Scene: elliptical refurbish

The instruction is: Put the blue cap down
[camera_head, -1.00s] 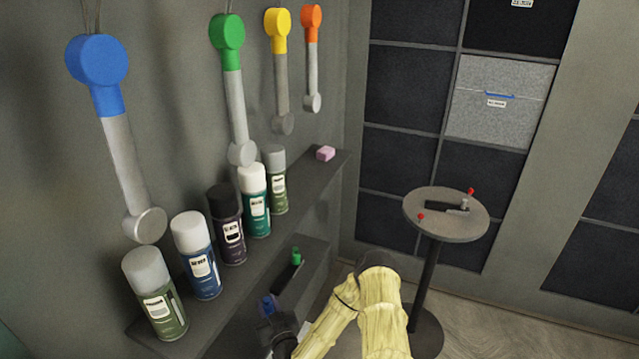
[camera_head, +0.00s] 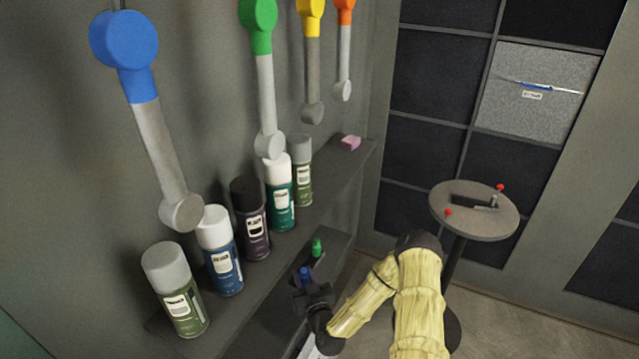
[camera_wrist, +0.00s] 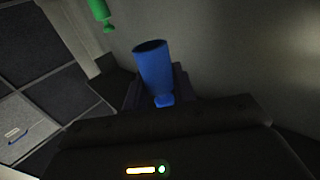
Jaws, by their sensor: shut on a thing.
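The blue cap (camera_wrist: 153,70) is a small blue cup-like piece with a narrower lower end. It stands between the fingers of my gripper (camera_wrist: 158,100) in the wrist view, and the gripper is shut on it. In the head view the blue cap (camera_head: 305,273) shows small at the end of my gripper (camera_head: 311,291), over or beside the lower dark shelf (camera_head: 338,243). I cannot tell whether the cap touches the shelf. My fingertips are dark and hard to make out.
A green cap (camera_head: 317,246) stands on the lower shelf just beyond the blue one. Several spray cans (camera_head: 222,255) and a pink block (camera_head: 349,143) stand on the upper shelf (camera_head: 330,172). A round table (camera_head: 470,225) stands at the right.

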